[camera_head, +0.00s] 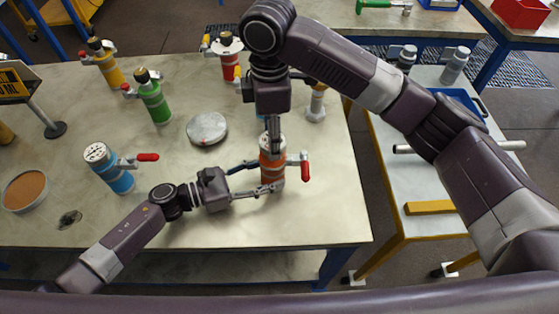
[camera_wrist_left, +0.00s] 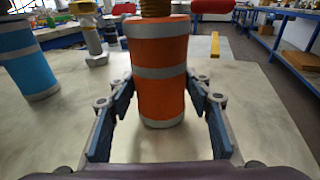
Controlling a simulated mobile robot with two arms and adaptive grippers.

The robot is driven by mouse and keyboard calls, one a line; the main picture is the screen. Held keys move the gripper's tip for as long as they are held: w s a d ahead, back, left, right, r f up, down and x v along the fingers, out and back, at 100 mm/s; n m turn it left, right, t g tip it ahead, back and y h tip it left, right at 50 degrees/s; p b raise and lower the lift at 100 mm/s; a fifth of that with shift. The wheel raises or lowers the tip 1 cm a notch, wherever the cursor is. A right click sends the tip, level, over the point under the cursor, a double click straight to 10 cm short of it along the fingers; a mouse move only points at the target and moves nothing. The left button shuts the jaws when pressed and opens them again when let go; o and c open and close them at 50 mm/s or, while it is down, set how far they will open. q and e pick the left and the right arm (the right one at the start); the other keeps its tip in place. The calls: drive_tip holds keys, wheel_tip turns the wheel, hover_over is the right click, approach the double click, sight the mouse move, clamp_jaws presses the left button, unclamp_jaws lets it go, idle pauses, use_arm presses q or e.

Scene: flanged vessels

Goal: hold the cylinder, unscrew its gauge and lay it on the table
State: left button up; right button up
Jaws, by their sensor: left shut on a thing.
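The orange cylinder (camera_head: 270,172) with grey bands stands upright near the table's front right. It also fills the middle of the left wrist view (camera_wrist_left: 160,85), where a brass threaded neck (camera_wrist_left: 155,8) shows on top. My left gripper (camera_head: 262,178) is shut around its body, with one finger on each side. The cylinder's pale round gauge (camera_head: 265,144) is at its top, partly hidden by my right gripper (camera_head: 273,140). The right gripper points straight down from above at the gauge. Its fingers look close together, but their grip is not clear. A red-handled valve (camera_head: 305,166) sticks out to the right.
The table (camera_head: 320,215) is clear at front right. A blue cylinder (camera_head: 115,172), a green one (camera_head: 153,100), a yellow one (camera_head: 107,66) and a red one (camera_head: 228,60) stand around. A grey disc (camera_head: 207,128) lies mid-table. A brown-topped dish (camera_head: 25,190) is at left.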

drive_tip(key=shift+r, duration=0.4)
drive_tip(key=shift+r, duration=2.3)
use_arm(q)
drive_tip(key=o, duration=1.1)
drive_tip(key=v, duration=1.2)
